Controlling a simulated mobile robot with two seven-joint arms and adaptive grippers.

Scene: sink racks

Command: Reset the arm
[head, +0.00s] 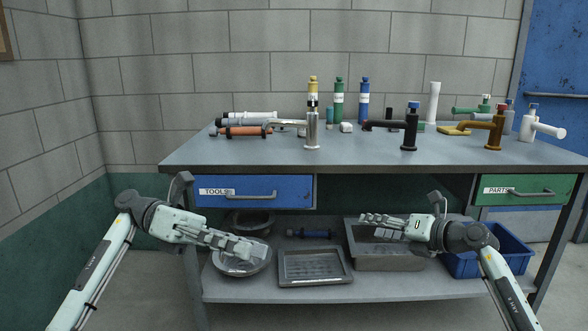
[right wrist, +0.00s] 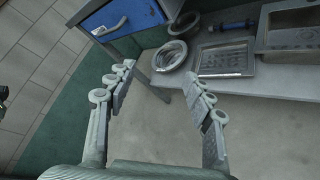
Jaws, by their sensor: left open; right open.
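My left gripper (head: 232,246) is in front of the workbench at the left, below the blue TOOLS drawer (head: 254,192). It looks empty and its jaws are open. My right gripper (head: 382,226) is in front of the bench's right half, pointing left, also open and empty. In the right wrist view its two fingers (right wrist: 163,110) are spread wide with only floor between them. Both arms come in from the bottom corners. Neither gripper visibly touches anything.
Faucets, bottles and pipes stand on the grey benchtop (head: 300,158). The lower shelf (head: 330,290) holds a round basin (head: 242,262), a tray (head: 315,268), a rectangular sink (head: 390,263) and a blue crate (head: 512,250). A green PARTS drawer (head: 526,190) is at right. Floor in front is clear.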

